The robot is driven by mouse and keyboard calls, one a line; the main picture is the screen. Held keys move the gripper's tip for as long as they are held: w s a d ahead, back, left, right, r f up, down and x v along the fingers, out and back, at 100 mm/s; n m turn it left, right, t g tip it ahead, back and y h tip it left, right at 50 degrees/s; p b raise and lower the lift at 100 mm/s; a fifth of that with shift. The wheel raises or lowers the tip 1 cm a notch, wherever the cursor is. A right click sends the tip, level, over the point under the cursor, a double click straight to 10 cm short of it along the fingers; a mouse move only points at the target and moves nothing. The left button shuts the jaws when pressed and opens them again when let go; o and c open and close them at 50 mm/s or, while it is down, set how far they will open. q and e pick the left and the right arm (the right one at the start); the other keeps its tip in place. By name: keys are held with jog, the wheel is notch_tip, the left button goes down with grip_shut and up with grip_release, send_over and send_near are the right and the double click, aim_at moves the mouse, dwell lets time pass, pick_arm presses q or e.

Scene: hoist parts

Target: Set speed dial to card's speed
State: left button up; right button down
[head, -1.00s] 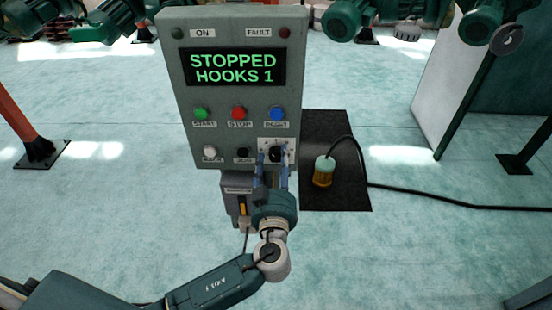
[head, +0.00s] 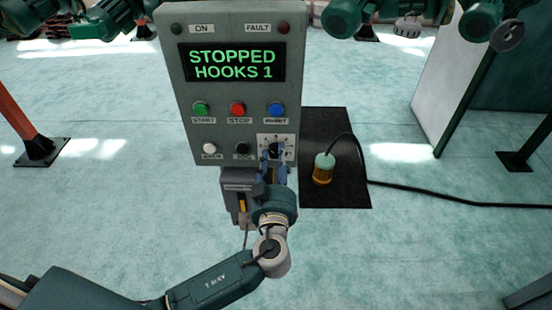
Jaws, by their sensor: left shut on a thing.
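The speed dial (head: 274,150) is a dark knob on a white marked plate at the lower right of the grey control panel (head: 180,110). My left gripper (head: 274,157) comes up from below with its blue fingers shut on the dial. The fingers hide part of the knob, and its exact setting cannot be read. The panel's display (head: 232,64) reads "STOPPED HOOKS 1" in green. No card can be made out in this view. My right gripper is not in view.
Green, red and blue buttons sit above the dial; a white button (head: 208,149) and a black button (head: 242,148) sit left of it. A yellow-and-green pendant lamp (head: 324,168) with a black cable stands on a dark mat (head: 335,195). Green motors hang at the top.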

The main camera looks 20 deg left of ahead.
pick_arm(q)
jog(key=shift+f, duration=0.25)
jog(key=shift+b, duration=0.3)
jog(key=shift+f+b, duration=0.15)
jog(key=shift+b, duration=0.35)
jog(key=b, duration=0.1)
jog(key=m+b, duration=0.1)
jog(key=b, duration=0.1)
jog(key=shift+s+f+m, duration=0.1)
jog(key=shift+f+m, duration=0.1)
jog(key=shift+m, duration=0.1)
jog(key=shift+r+m+b, duration=0.1)
jog(key=shift+m+b, duration=0.2)
jog(key=shift+b, duration=0.05)
jog(key=shift+r+m, duration=0.2)
jog(key=shift+m, duration=2.5)
